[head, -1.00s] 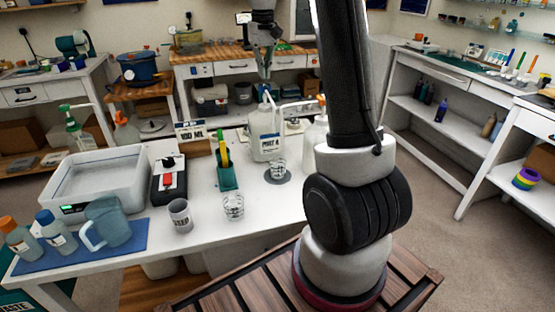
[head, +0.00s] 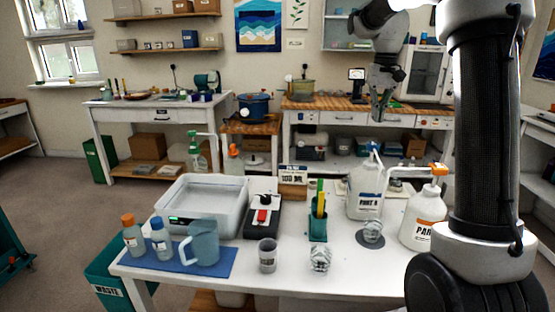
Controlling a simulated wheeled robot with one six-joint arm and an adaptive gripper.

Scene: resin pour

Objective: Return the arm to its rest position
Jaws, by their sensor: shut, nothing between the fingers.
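My arm rises at the right of the head view, and my gripper (head: 380,112) hangs from its end, fingers pointing down, high above the back of the white work table (head: 290,287). The gripper is shut and nothing shows in it. It is above and apart from the jug marked part A (head: 363,195) and the second white jug with an orange pump (head: 424,215). A small clear cup (head: 373,231) stands on a grey round pad near the jugs.
On the table stand a white tray (head: 172,208), a black device with a red switch (head: 262,217), a teal holder (head: 318,229), a grey cup (head: 267,255), a clear cup (head: 320,259), a blue pitcher (head: 203,243) and two bottles (head: 133,237). The air around the gripper looks clear.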

